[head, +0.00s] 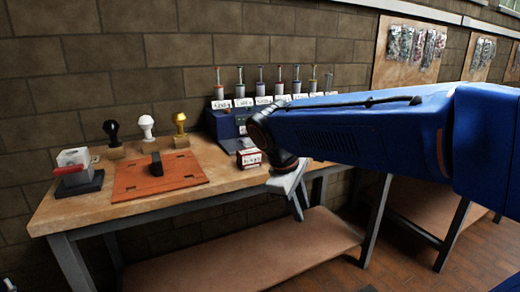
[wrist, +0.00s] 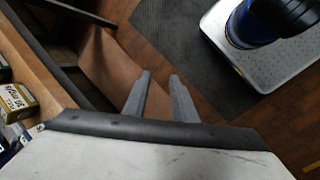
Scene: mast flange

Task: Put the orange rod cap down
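A row of upright rods with coloured caps stands in a blue holder (head: 236,123) at the back of the bench. My gripper (head: 299,207) is past the bench's front edge, pointing down. In the wrist view its two grey fingers (wrist: 160,76) stand apart, with only floor and a lower shelf visible between them. I see no cap in the gripper.
The wooden bench (head: 95,204) carries an orange-red board (head: 135,180) with a dark block, several stamp-like knobs, a grey-and-red device (head: 75,172) and a small red-and-white box (head: 249,158). A brown lower shelf (head: 250,256) lies below. My white base shows in the wrist view.

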